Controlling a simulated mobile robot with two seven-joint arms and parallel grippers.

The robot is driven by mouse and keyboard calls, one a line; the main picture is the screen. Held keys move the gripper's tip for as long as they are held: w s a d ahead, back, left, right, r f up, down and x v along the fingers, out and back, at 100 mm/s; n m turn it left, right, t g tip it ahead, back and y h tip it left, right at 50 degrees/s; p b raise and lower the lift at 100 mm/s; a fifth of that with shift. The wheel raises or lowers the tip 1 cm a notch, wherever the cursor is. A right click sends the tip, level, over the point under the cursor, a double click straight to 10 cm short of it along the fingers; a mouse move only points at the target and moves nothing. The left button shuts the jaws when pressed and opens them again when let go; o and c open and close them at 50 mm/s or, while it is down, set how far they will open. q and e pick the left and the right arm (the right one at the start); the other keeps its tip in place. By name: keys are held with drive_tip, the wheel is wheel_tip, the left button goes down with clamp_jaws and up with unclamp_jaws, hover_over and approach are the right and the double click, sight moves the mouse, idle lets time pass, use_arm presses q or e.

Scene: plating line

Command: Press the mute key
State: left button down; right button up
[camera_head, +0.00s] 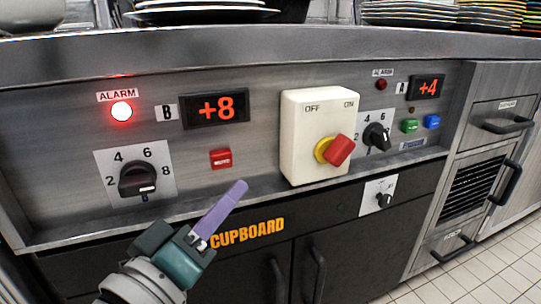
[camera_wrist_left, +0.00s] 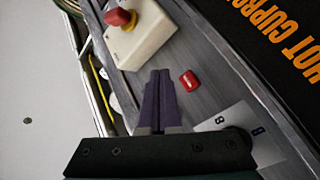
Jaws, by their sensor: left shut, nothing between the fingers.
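A red rectangular key (camera_head: 220,158) sits on the steel panel below the B display; its small white lettering is too small to read, so I cannot be sure it is the mute key. It also shows in the wrist view (camera_wrist_left: 189,80), just right of my fingertips. My left gripper (camera_head: 238,188) has its purple fingers shut and empty, pointing up and to the right. In the head view its tips are a little below and right of the red key; they look apart from it. My right gripper is not in view.
A lit red alarm lamp (camera_head: 121,111) and a B display (camera_head: 215,108) reading +8 are on the left. A black knob (camera_head: 139,180) is below. A white switch box (camera_head: 303,122) with a red handle juts out right of the key. Green (camera_head: 410,126) and blue (camera_head: 432,121) keys are further right.

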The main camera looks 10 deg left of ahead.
sight(231, 158)
use_arm(q)
drive_tip(key=shift+w+a+b, duration=0.35)
drive_tip(key=shift+w+a, duration=0.2)
drive_tip(key=shift+w, duration=0.25)
drive_tip(key=shift+w+a+b, duration=0.35)
drive_tip(key=shift+w+a, duration=0.15)
drive_tip(key=shift+w, duration=0.3)
drive_tip(key=shift+w+a+b, duration=0.35)
drive_tip(key=shift+w+a, duration=0.2)
drive_tip(key=shift+w, duration=0.25)
drive_tip(key=shift+w, duration=0.1)
drive_tip(key=shift+w+a, duration=0.25)
drive_tip(key=shift+w+a+b, duration=0.3)
drive_tip(key=shift+w+b, duration=0.15)
drive_tip(key=shift+b, duration=0.05)
idle(0.9)
drive_tip(key=shift+s+d, duration=0.1)
drive_tip(key=shift+s, duration=0.05)
drive_tip(key=shift+s+d+r+p, duration=0.1)
drive_tip(key=shift+s+d+p, duration=0.2)
drive_tip(key=shift+p, duration=0.25)
drive_tip(key=shift+s+d, duration=0.15)
drive_tip(key=shift+s, duration=0.2)
